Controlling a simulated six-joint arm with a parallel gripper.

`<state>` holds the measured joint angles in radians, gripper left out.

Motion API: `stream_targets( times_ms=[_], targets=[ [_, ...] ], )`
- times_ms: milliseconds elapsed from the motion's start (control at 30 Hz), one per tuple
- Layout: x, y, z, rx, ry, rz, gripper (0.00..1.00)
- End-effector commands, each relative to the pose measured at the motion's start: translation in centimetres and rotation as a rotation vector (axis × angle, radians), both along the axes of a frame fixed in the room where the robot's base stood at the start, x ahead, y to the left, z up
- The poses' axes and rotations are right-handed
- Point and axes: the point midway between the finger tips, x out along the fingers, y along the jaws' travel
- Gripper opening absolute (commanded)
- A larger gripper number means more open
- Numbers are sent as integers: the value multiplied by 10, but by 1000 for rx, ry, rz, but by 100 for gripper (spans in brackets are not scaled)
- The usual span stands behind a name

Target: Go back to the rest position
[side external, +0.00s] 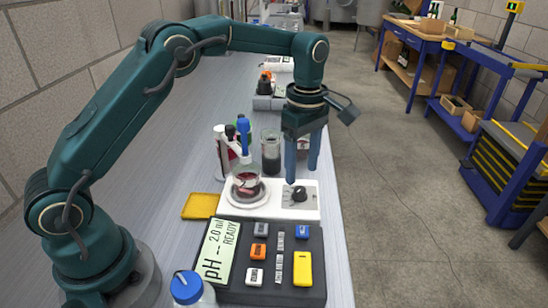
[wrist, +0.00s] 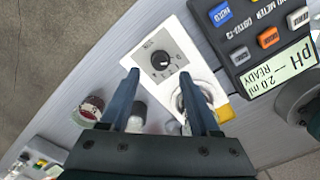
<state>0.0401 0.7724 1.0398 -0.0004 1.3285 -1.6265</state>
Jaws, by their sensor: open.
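My gripper (side external: 302,165) is open and empty, pointing down above the knob end of a white stirrer plate (side external: 258,207). In the wrist view its two fingers (wrist: 160,85) stand apart, with the black knob (wrist: 160,60) showing beyond and between them. The knob also shows in the side view (side external: 299,194), just below the fingertips. In the wrist view a finger partly hides the round top.
A pH meter (side external: 270,236) with coloured buttons lies in front of the plate. A jar of dark liquid (side external: 270,155) and several bottles (side external: 225,150) stand behind it. A yellow sponge (side external: 200,206) lies left. A blue-capped bottle (side external: 188,288) is near my base. Open floor lies right of the bench.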

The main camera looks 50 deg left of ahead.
Motion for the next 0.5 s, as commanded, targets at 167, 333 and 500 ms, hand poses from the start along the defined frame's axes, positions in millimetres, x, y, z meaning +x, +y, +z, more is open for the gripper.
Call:
stream_targets(
  times_ms=[167, 333, 500],
  targets=[
    [0, 0, 5, 0, 1, 0, 63],
    [0, 0, 5, 0, 1, 0, 63],
    [4, 1, 27, -2, -58, 3, 63]
  ],
)
